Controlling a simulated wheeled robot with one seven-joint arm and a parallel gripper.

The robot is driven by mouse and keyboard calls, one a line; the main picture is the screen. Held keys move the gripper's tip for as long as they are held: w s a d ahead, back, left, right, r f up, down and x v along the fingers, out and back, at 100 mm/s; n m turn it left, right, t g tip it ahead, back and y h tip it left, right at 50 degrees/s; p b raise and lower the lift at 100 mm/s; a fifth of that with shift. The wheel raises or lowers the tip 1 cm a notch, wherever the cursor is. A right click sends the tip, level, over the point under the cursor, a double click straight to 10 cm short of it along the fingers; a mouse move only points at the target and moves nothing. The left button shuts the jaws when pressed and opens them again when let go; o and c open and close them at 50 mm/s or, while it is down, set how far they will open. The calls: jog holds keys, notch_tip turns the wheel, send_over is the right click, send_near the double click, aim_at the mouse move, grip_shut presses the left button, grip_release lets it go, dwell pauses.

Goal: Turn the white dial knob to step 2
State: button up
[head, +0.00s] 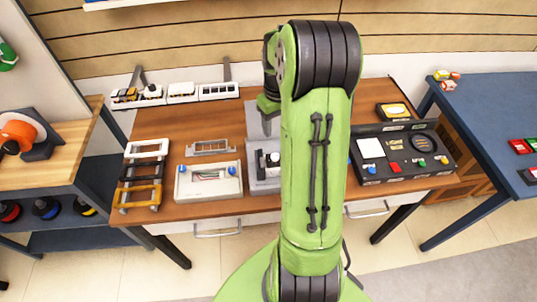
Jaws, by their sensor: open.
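I cannot make out the white dial knob for sure in the head view. A grey unit (262,184) on the wooden table (228,118) carries a small white and black part (262,160), but it is too small to name. My green arm stands upright in front of the table and hides the unit's right side and the table behind it. My gripper does not show; only a bit of my wrist shows left of the arm. Any step marks are unreadable.
A dark control panel (374,170) with colored buttons sits at the table's right. Blue table (490,150) at right; a workbench (60,150) at left.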

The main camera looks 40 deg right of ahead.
aim_at(275, 155)
notch_tip(275, 155, down, 13)
jog(key=shift+w+f+b, duration=0.1)
jog(key=shift+f+b, duration=0.05)
jog(key=shift+b, duration=0.55)
grip_shut()
